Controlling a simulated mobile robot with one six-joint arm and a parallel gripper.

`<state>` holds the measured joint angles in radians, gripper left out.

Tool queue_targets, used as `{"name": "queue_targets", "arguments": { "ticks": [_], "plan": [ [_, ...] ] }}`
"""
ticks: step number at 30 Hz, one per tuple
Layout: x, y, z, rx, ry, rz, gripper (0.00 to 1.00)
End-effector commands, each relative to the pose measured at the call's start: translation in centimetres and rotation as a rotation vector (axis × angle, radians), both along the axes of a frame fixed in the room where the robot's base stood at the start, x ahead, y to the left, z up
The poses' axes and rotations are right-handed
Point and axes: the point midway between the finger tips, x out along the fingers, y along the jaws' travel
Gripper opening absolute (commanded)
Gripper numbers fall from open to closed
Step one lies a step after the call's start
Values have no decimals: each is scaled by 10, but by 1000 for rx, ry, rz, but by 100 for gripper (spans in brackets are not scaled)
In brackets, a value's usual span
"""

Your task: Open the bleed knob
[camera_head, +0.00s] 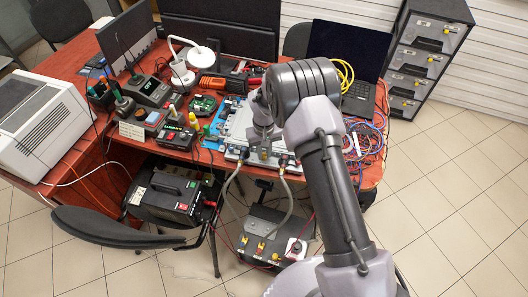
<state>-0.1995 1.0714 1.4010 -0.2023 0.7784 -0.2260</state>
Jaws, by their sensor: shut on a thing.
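A pale grey plate unit (232,128) lies on the front part of the red-brown table. Two grey coolant hoses, a left one (228,184) and a right one (289,190), hang from its front edge. A small yellowish knob (263,154), which looks like the bleed knob, shows at that edge between the hose ends. My gripper (264,143) points down at this edge, shut, with the knob at its tip. The fingers are small and partly hidden by my wrist, so the exact contact and the knob's turn cannot be made out.
The hoses run down to a grey box (270,236) on the floor. A black case (172,192) and a dark chair (105,228) stand left of it. Instruments (150,92), a laptop (345,55) and loose cables (368,140) crowd the table. The tiled floor at right is clear.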

Motion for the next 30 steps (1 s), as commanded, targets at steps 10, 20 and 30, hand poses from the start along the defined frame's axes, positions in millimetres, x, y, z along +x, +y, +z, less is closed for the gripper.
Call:
{"name": "queue_targets", "arguments": {
  "ticks": [10,20,30],
  "plan": [
    [0,0,0,0,-1,30,0],
    [1,0,0,0,-1,29,39],
    [1,-1,0,-1,-2,29,40]
  ]
}}
